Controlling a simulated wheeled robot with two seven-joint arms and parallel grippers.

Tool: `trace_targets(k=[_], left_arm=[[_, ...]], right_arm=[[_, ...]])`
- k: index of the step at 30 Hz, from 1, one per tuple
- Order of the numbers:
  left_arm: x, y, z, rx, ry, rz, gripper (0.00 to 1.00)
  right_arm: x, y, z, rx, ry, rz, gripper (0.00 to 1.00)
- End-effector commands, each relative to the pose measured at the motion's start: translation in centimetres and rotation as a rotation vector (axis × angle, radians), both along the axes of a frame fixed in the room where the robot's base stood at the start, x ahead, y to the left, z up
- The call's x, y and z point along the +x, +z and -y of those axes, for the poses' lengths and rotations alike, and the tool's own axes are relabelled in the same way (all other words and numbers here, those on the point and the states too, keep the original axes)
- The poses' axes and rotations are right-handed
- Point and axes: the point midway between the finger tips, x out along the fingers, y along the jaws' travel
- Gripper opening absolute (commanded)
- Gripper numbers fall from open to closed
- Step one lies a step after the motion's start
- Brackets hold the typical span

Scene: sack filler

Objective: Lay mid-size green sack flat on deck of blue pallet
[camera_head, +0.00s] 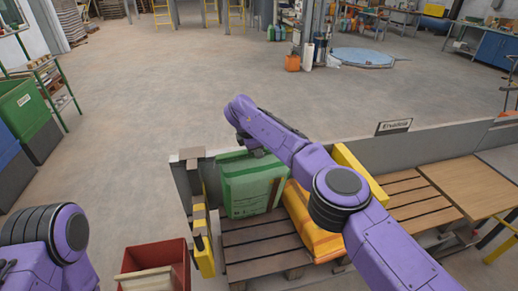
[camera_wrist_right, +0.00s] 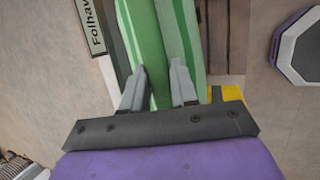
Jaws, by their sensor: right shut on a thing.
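A green sack (camera_head: 250,187) stands upright near the left end of a brown slatted pallet in the head view. My right gripper (camera_head: 258,150) reaches its top edge, with the fingertips largely hidden by my arm. In the right wrist view, the fingers of my right gripper (camera_wrist_right: 158,88) are shut on the green sack (camera_wrist_right: 160,45), which shows pale stripes. No blue pallet can be made out. My left arm shows at the lower left of the head view, but its gripper cannot be made out.
An orange-yellow sack (camera_head: 312,232) lies right of the green sack, partly behind my right arm. A grey wall (camera_head: 428,142) runs behind the pallet (camera_head: 252,240). A yellow post (camera_head: 202,240) and red bin (camera_head: 155,268) stand at left.

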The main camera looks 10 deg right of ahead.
Motion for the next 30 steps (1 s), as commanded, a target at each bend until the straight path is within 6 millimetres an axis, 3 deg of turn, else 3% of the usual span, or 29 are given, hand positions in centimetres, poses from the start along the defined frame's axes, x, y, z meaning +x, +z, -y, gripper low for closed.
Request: trace_targets(k=[4,11,15,30], left_arm=[[0.0,-0.5,0.0,0.0,0.0,-0.001,0.43],[0.0,-1.5,0.0,-0.001,0.0,-0.001,0.43],[-0.1,-4.2,0.0,-0.001,0.0,-0.001,0.43],[-0.1,-10.3,0.0,0.0,0.0,0.0,0.43]], right_arm=[[-0.4,-0.5,1.2,-0.003,-0.014,0.02,0.0],[-2.3,-1.8,1.5,0.001,-0.013,0.064,0.0],[-3.7,-3.9,1.3,0.003,-0.012,0.11,0.0],[-9.7,-9.1,1.2,0.01,-0.006,0.282,0.0]])
